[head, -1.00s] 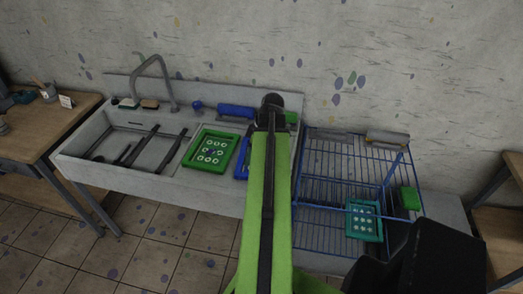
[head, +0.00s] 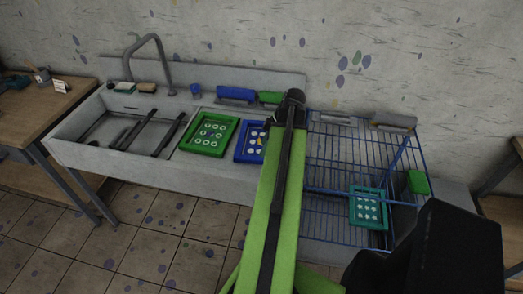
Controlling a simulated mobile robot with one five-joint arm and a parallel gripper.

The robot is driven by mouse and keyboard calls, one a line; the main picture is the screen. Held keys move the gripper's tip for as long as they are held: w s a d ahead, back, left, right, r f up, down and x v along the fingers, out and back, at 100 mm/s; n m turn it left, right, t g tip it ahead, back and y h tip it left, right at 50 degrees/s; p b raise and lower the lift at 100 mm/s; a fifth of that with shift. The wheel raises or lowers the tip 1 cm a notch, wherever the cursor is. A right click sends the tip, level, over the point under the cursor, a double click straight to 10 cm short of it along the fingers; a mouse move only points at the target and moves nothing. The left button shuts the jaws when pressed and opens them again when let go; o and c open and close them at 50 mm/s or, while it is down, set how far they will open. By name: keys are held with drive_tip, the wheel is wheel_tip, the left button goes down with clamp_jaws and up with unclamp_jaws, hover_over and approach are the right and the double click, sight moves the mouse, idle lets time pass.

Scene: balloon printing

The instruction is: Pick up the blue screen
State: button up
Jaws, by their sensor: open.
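The blue screen (head: 239,154) lies flat on the sink's ledge, left of my arm. It has a blue frame and a pale patterned middle, and my arm hides its right side. A green screen (head: 184,147) with ring marks lies just left of it. My green arm reaches forward over the right end of the sink, ending in a dark joint. My gripper's fingers are not visible; the arm hides whatever is beneath its end.
A blue wire rack (head: 330,176) at the right holds a teal screen (head: 352,207) and a green block (head: 418,182). Blue (head: 236,94) and green (head: 270,97) tools lie along the sink's back. A faucet (head: 150,50) rises at the left.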

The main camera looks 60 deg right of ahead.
sight(258, 158)
drive_tip(key=shift+b+x, duration=0.3)
drive_tip(key=shift+x, duration=0.75)
drive_tip(key=b+x, duration=0.5)
drive_tip(key=shift+s+d+f, duration=0.1)
drive_tip(key=shift+s+f, duration=0.05)
drive_tip(key=shift+f, duration=0.05)
drive_tip(key=shift+r, duration=0.2)
clamp_jaws()
